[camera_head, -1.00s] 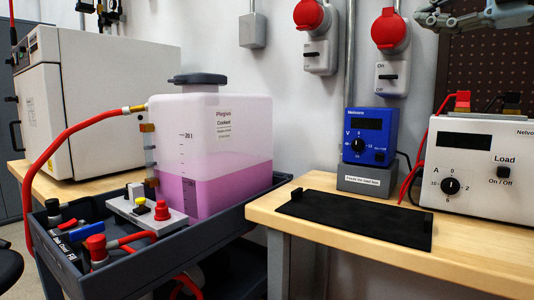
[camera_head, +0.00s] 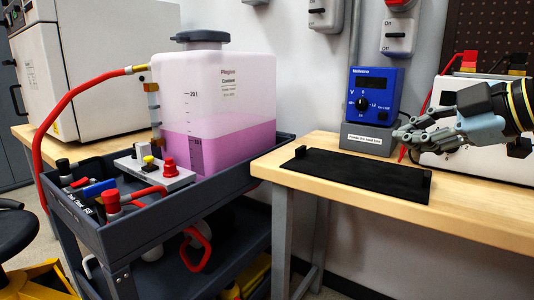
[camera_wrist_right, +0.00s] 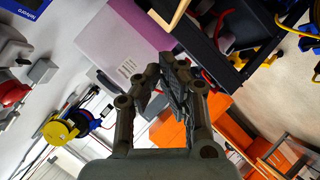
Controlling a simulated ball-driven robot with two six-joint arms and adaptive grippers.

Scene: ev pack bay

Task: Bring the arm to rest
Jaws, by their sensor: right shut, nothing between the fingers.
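My right gripper (camera_head: 408,138) comes in from the right in the head view, in front of the white load unit and beside the blue meter. Its fingers are shut with nothing between them. It is above the wooden bench, clear of the black mat. In the right wrist view the gripper's fingers (camera_wrist_right: 172,88) show at the middle, with the coolant tank beyond them. My left gripper is not in view.
The blue meter (camera_head: 373,92) stands on a grey box (camera_head: 368,139). A black mat (camera_head: 355,175) lies on the wooden bench (camera_head: 475,218). The white load unit (camera_head: 448,158) is partly hidden by my arm. A cart (camera_head: 150,235) carries the pink coolant tank (camera_head: 215,100).

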